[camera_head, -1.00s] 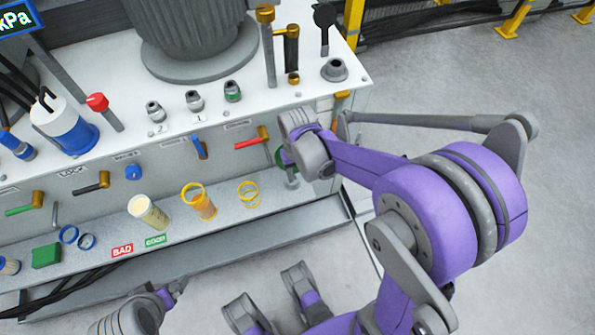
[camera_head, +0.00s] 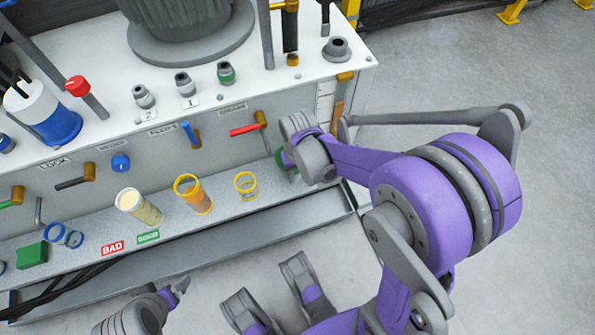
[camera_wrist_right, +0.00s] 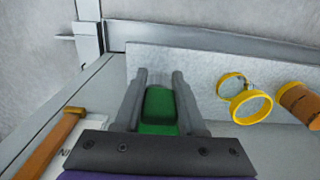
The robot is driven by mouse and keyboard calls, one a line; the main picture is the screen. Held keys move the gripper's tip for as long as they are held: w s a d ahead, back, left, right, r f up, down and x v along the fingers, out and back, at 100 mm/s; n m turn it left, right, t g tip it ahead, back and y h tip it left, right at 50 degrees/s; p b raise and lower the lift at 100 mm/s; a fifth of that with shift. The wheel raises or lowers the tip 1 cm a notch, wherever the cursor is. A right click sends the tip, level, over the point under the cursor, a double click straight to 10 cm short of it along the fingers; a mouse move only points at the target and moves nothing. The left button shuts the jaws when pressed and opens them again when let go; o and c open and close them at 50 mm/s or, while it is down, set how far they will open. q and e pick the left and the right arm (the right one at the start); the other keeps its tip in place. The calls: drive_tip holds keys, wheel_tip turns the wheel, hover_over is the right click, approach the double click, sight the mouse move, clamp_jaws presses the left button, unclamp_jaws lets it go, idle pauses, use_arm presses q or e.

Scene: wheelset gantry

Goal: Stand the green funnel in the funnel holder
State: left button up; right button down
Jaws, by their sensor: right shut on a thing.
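My right gripper (camera_head: 290,164) is shut on the green funnel (camera_head: 281,161), at the right end of the bench's lower ledge. The gripper hides most of the funnel in the head view. In the right wrist view the green funnel (camera_wrist_right: 160,108) sits between the two fingers of the right gripper (camera_wrist_right: 158,90). What looks like the funnel holder (camera_head: 245,185), a small stand with yellow rings, is left of the gripper on the ledge. Its rings (camera_wrist_right: 248,103) show empty in the right wrist view, apart from the funnel. My left gripper (camera_head: 177,289) is low at the left; its jaw opening is unclear.
Left along the ledge (camera_head: 225,213) stand an orange cup with a yellow rim (camera_head: 193,193), a cream-topped container (camera_head: 138,206), blue rings (camera_head: 65,236) and a green block (camera_head: 32,255). A red-handled lever (camera_head: 247,129) juts from the panel above the holder.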

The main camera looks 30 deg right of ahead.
drive_tip(key=shift+c, duration=2.1)
unclamp_jaws()
use_arm(q)
drive_tip(key=r+p, duration=0.2)
drive_tip(key=r, duration=0.1)
drive_tip(key=r+p, duration=0.1)
drive_tip(key=shift+s+r+p, duration=0.15)
drive_tip(key=shift+s+p, duration=0.1)
drive_tip(key=shift+p, duration=0.05)
use_arm(e)
wheel_tip(320, 180, up, 11)
drive_tip(key=shift+f, duration=0.15)
drive_tip(key=s+a+r+n+t, duration=0.3)
drive_tip(key=s+a+t, duration=0.15)
drive_tip(key=s, duration=0.75)
use_arm(q)
wheel_tip(320, 180, up, 20)
drive_tip(key=w+t+p, duration=0.1)
drive_tip(key=w+p, duration=0.1)
drive_tip(key=p, duration=1.6)
drive_tip(key=shift+r, duration=0.2)
use_arm(e)
wheel_tip(320, 180, up, 20)
drive_tip(key=w+a, duration=0.1)
drive_tip(key=w, duration=0.1)
drive_tip(key=shift+t, duration=0.45)
